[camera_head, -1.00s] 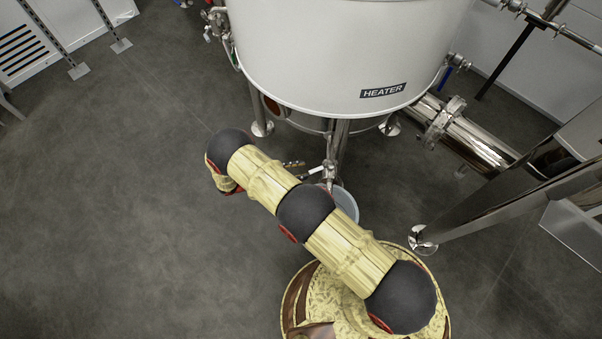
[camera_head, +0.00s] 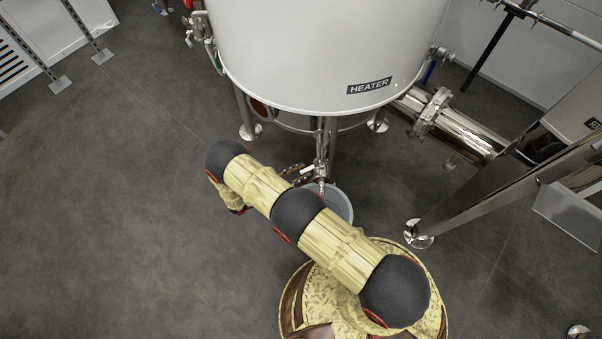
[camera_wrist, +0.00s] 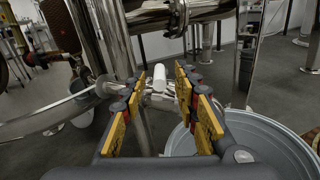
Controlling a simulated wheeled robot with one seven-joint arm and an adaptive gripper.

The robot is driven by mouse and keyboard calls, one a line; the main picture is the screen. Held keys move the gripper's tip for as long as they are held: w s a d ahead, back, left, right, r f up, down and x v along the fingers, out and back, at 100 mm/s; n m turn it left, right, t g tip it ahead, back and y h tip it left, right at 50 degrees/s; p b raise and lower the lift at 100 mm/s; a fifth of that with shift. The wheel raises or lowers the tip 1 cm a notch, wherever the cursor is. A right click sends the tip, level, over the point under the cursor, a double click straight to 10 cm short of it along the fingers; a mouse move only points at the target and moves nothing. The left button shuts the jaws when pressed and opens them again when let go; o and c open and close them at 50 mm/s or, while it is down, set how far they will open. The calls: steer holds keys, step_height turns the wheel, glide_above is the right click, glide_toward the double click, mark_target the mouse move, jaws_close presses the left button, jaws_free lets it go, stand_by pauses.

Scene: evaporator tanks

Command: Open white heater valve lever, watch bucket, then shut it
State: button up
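The white heater valve lever (camera_wrist: 160,78) shows in the wrist view, ahead of and between my fingertips. My gripper (camera_wrist: 160,90) is open, with yellow finger pads on either side of the lever and no clear contact. In the head view my gripper (camera_head: 292,169) is partly hidden by my arm, just left of the valve (camera_head: 320,168) under the heater tank (camera_head: 330,50). The bucket (camera_head: 343,204) stands on the floor below the valve, partly covered by my arm. Its rim (camera_wrist: 285,137) shows at lower right in the wrist view; its contents are unclear.
Metal tank legs (camera_head: 243,115) stand around the valve. A thick steel pipe (camera_head: 460,130) and a slanted steel leg (camera_head: 480,200) are on the right. The floor (camera_head: 100,220) on the left is clear.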

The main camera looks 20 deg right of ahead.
steer(key=shift+d, duration=0.15)
steer(key=shift+c, duration=0.8)
jaws_close()
